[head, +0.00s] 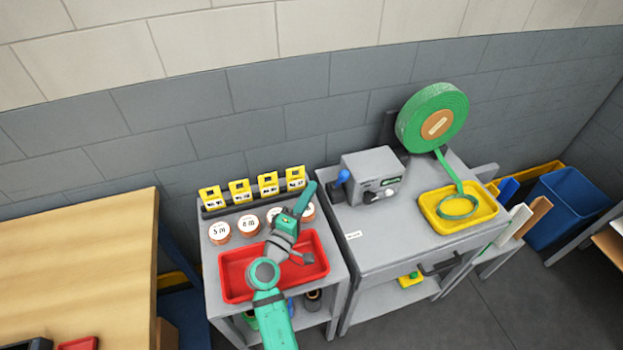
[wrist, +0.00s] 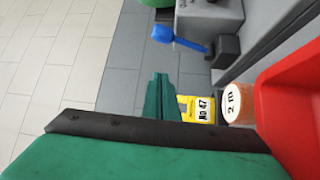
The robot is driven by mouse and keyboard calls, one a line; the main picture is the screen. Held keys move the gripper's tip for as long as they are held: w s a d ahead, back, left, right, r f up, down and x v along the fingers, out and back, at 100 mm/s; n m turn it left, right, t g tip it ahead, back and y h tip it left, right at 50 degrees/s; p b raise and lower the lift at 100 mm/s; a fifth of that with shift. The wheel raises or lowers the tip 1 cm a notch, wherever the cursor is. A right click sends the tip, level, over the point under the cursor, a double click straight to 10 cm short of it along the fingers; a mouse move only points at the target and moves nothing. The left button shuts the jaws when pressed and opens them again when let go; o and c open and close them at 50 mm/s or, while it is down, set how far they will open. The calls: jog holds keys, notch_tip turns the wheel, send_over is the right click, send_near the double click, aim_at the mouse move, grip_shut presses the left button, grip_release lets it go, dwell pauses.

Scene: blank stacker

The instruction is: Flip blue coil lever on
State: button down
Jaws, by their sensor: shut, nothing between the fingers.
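The blue coil lever (head: 342,176) is a blue knob on the left side of the grey machine (head: 372,173). In the wrist view the blue lever (wrist: 176,37) is at the upper middle, its arm running to a dark mount on the right. My gripper (head: 308,192) is shut and empty, left of the lever and apart from it, over the back right of the left cart. In the wrist view my green gripper fingers (wrist: 160,92) are together, below the lever in the picture. Nothing covers the blue knob.
A red tray (head: 235,288) lies under my arm. Several yellow tags (head: 239,190) and labelled copper coils (head: 248,224) line the left cart's back. A green roll (head: 432,117) stands right of the machine, its strip reaching a yellow tray (head: 478,220).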

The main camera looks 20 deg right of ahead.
jog(key=shift+v, duration=0.95)
jog(key=shift+a+f, duration=0.1)
